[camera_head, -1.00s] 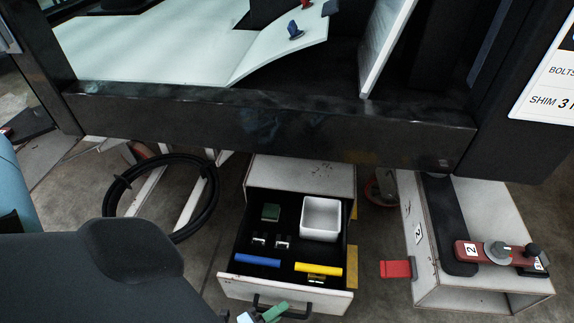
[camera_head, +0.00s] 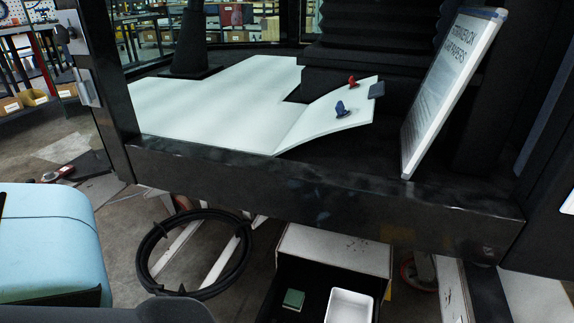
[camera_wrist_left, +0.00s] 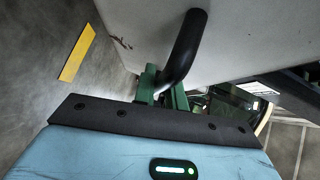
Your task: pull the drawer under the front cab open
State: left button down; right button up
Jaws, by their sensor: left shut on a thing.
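The drawer (camera_head: 314,286) under the front cab (camera_head: 325,190) is pulled out of its white cabinet (camera_head: 335,250). Its black interior holds a green block (camera_head: 293,299) and a white square bin (camera_head: 349,306). The drawer's front is below the edge of the head view. In the left wrist view, the white drawer front (camera_wrist_left: 245,35) carries a black bar handle (camera_wrist_left: 187,50). My left gripper's green fingers (camera_wrist_left: 162,92) are shut on the lower end of this handle. My right gripper is in neither view.
A coiled black hose (camera_head: 150,240) lies left of the cabinet. A white unit (camera_head: 452,290) stands on its right. The cab's dark sill (camera_head: 320,195) runs above the drawer. In the wrist view, a yellow strip (camera_wrist_left: 77,52) lies on the floor.

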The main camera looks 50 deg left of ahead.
pick_arm(q)
jog(key=c, duration=1.5)
grip_release()
jog(key=shift+o, duration=0.2)
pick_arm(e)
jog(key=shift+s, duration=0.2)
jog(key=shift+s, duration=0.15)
pick_arm(q)
jog(key=p+v, duration=0.1)
jog(key=v, duration=0.7)
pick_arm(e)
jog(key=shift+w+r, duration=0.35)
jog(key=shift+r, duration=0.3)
pick_arm(q)
jog(key=shift+w, duration=0.1)
